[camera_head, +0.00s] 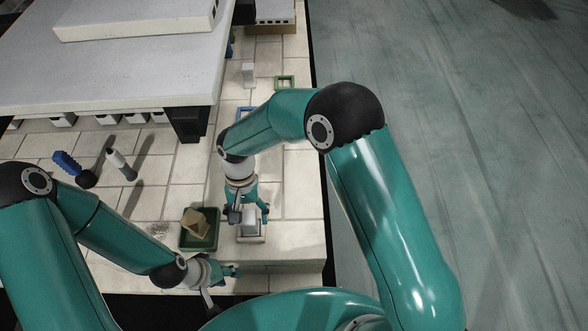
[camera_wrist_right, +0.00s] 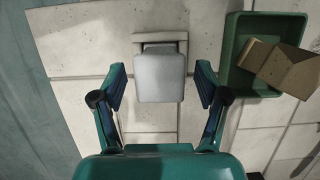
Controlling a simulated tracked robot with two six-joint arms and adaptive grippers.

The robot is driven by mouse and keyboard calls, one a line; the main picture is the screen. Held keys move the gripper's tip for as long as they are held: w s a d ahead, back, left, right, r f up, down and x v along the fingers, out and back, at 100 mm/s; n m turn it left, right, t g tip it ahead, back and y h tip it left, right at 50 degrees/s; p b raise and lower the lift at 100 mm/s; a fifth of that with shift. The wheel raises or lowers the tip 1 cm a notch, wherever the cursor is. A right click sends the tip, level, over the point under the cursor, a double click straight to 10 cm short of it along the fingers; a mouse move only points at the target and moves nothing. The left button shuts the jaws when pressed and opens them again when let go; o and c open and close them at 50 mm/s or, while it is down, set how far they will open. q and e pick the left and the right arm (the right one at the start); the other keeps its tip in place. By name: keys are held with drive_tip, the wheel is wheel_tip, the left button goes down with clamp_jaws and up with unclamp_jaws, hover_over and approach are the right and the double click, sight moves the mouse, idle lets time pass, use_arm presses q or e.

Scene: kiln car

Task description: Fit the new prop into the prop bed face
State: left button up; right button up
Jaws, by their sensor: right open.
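A light grey block-shaped prop (camera_head: 250,228) stands upright at a pale square bed (camera_head: 249,240) near the front of the tiled deck. In the right wrist view the prop (camera_wrist_right: 160,78) sits between the fingers, with gaps on both sides, and part of the pale bed (camera_wrist_right: 162,37) shows behind it. My right gripper (camera_head: 248,212) is open around the prop from above; its fingertips (camera_wrist_right: 160,92) look clear of it. My left gripper (camera_head: 232,271) is low near the deck's front edge, with its fingers too small to read. How deep the prop sits in the bed is hidden.
A green tray (camera_head: 186,244) holding brown broken pieces stands left of the prop; it also shows in the right wrist view (camera_wrist_right: 233,75). A blue-handled brush (camera_head: 66,162) and a pale cylindrical tool (camera_head: 121,165) are farther left. Another pale block (camera_head: 248,74), a green frame (camera_head: 285,81) and a blue frame (camera_head: 244,110) are behind.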

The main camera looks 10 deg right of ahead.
drive_tip(key=p+v, duration=0.4)
drive_tip(key=v, duration=0.3)
drive_tip(key=shift+r, duration=0.2)
idle(1.0)
drive_tip(key=shift+w, duration=0.1)
drive_tip(key=w+d, duration=0.2)
drive_tip(key=w, duration=1)
drive_tip(key=shift+d+r, duration=0.3)
drive_tip(key=shift+r, duration=0.15)
